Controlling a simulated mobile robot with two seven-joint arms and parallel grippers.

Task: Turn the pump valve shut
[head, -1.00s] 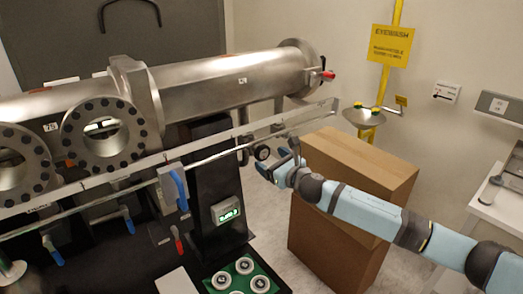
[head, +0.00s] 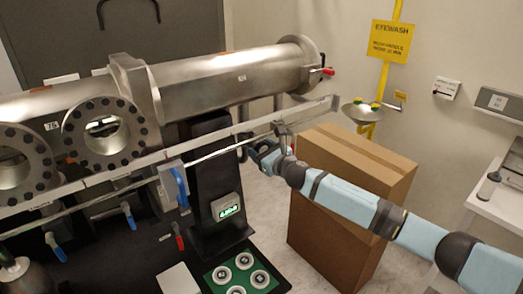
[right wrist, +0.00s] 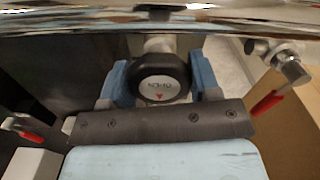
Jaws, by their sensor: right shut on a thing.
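The pump valve is a black round knob (right wrist: 160,80) with small print and a red triangle on its face, mounted just below a shiny metal rail in the right wrist view. My right gripper (head: 260,150) is shut on this knob, with one blue finger on each side of it in the right wrist view (right wrist: 161,82). In the head view the gripper largely hides the knob. My left gripper is not clearly seen in either view.
A large steel pipe vessel (head: 225,82) runs above the rail. Blue-handled valves (head: 180,186) hang to the left. A green-lit display (head: 226,207) sits below. A cardboard box (head: 340,210) stands close beside my right arm. Red levers (right wrist: 266,103) flank the knob.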

